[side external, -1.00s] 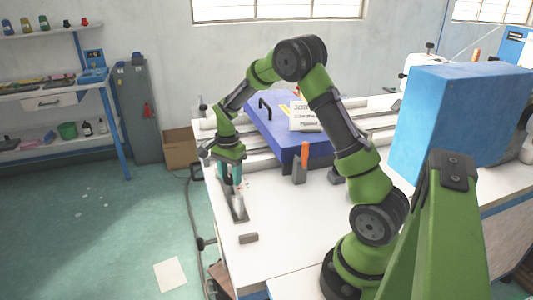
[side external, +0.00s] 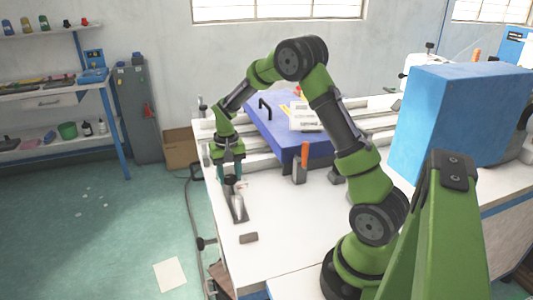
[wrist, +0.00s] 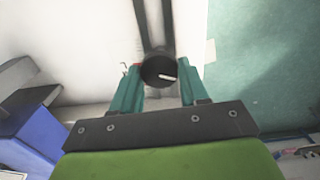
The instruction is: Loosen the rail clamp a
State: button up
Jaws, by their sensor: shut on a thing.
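My gripper (side external: 231,178) points down over the near left part of the white table, with its teal fingers low. In the wrist view its fingers (wrist: 161,74) are on either side of a round dark knob (wrist: 155,72) with a white pointer mark. The gripper is shut on this knob, which looks like the knob of rail clamp a. A dark narrow rail-like piece (side external: 239,212) extends from under the fingers towards the front of the table. The fingers hide the knob's sides, and the clamp's jaw is not clear.
A blue case (side external: 285,125) with papers on it lies behind my gripper. An orange-handled piece (side external: 305,153) stands at its front edge. A large blue housing (side external: 460,120) stands at right. The table's middle is clear.

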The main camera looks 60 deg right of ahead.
aim_at(229, 177)
jog(key=n, duration=0.3)
jog(key=shift+n, duration=0.3)
jog(key=shift+r+n, duration=0.1)
jog(key=shift+n, duration=1.8)
jog(key=o, duration=1.1)
jog(key=shift+a, duration=0.1)
jog(key=shift+c, duration=0.2)
notch_tip(229, 177, up, 17)
